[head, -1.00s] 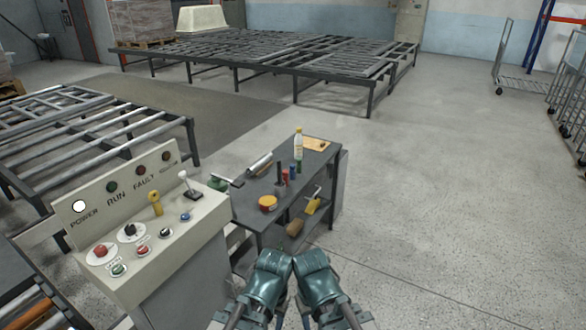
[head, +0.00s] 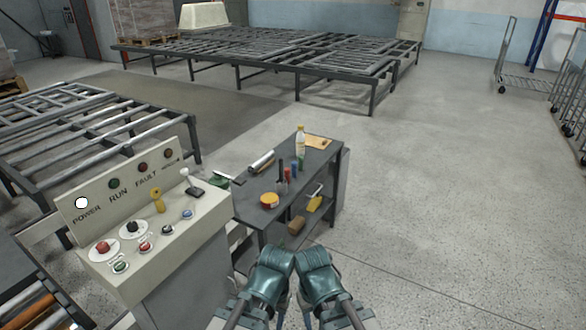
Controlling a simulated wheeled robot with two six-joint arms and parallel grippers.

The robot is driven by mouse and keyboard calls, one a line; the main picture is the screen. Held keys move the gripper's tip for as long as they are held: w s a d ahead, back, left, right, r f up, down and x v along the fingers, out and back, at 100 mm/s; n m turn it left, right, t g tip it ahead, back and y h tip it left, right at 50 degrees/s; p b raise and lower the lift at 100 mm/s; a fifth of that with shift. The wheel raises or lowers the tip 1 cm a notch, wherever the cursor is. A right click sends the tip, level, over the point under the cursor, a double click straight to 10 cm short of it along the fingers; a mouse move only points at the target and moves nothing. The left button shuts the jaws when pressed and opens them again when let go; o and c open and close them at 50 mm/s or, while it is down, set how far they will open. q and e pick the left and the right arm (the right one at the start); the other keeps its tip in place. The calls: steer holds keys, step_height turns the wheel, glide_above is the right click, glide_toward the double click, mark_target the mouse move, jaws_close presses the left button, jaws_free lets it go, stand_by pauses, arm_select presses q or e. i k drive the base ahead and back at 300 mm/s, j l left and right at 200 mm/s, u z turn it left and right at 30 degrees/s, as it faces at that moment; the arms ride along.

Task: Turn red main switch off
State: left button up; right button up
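The red main switch (head: 102,247) is a red knob on a round white plate, at the left of the sloping top of a beige control console (head: 180,244). The way its knob is turned is too small to tell. A black knob (head: 132,228) on a similar plate sits beside it. A white lamp (head: 82,203) above the word POWER looks bright. My two teal arms show folded close together at the bottom middle, right of the console and apart from it. I cannot make out either gripper's fingers.
The console also has a yellow knob (head: 157,199), a lever (head: 193,188) and several small buttons. A dark workbench (head: 318,170) with a bottle (head: 300,143) and tools stands right behind it. Roller conveyors (head: 85,125) lie behind left.

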mark_target(103, 247)
steer(key=u, duration=1.45)
